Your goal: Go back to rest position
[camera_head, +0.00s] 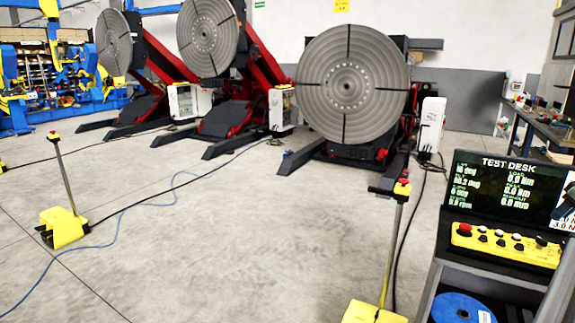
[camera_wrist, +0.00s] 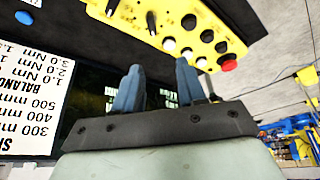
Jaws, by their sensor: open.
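My gripper (camera_wrist: 157,76) shows in the wrist view with its two blue-grey fingers apart and nothing visible between them. In the head view the same kind of panel (camera_head: 505,244) sits under the test desk screen (camera_head: 505,185). A dark part at the right edge of the head view partly covers the screen's side; I cannot tell whether it is my gripper.
A printed white sign (camera_wrist: 25,95) is at the left of the wrist view. A blue disc (camera_head: 460,308) lies on the desk's lower shelf. Yellow pedal stands (camera_head: 62,228) and (camera_head: 370,314) and cables occupy the floor. A large positioner disc (camera_head: 352,85) stands behind.

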